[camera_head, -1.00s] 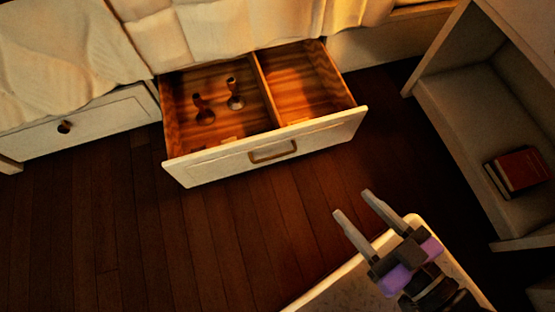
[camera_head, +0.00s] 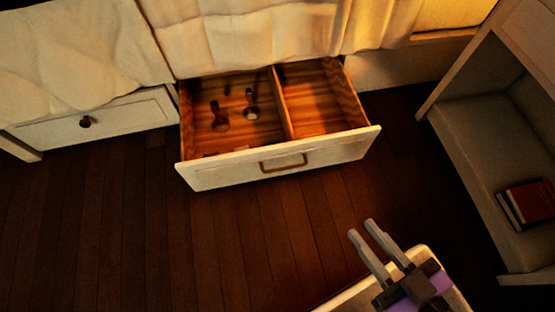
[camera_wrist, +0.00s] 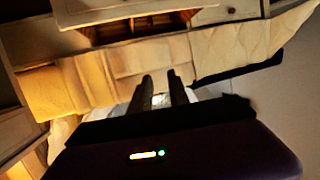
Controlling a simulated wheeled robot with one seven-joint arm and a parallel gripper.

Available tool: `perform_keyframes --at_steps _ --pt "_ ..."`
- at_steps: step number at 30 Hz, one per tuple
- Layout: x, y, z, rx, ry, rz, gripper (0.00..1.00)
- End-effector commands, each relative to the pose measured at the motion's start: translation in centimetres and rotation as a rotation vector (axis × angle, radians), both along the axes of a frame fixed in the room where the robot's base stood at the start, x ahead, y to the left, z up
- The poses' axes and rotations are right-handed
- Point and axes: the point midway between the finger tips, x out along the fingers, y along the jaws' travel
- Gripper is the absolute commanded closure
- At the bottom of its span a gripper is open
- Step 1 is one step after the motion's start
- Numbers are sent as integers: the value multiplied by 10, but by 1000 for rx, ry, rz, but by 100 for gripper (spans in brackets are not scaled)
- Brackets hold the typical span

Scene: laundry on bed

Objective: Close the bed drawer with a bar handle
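The bed drawer (camera_head: 230,176) with the bar handle (camera_head: 284,162) stands pulled out from under the bed, its wooden inside showing. A divider splits it, and two small dark objects (camera_head: 236,110) sit in the left compartment. In the wrist view the drawer (camera_wrist: 135,12) shows near the top edge. My gripper (camera_head: 364,231) is in front of and to the lower right of the drawer, apart from it. Its two fingers are spread a little with nothing between them; they also show in the wrist view (camera_wrist: 164,80).
A closed drawer with a round knob (camera_head: 86,122) is at the left. A pale shelf unit (camera_head: 470,130) holding a red book (camera_head: 529,203) stands at the right. The bed cover (camera_head: 250,35) hangs above the open drawer. The wooden floor (camera_head: 150,250) before it is clear.

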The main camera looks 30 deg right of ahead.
Motion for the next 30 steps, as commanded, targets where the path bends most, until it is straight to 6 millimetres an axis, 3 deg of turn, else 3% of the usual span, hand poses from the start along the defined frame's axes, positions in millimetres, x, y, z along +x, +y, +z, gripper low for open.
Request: perform_keyframes --at_steps 1,3,6,8,14,21,26,30 --pt "10 4 19 1 -30 20 90" --pt "26 11 36 2 -73 55 100" --pt "51 26 48 -18 -118 123 100" --pt "67 38 46 -72 -122 173 100" --pt "118 77 18 -443 -94 367 100" --pt "183 119 -28 -1131 -28 639 100" --pt "214 128 -58 -1623 43 833 100" --pt "227 117 -87 -2022 138 1024 100"
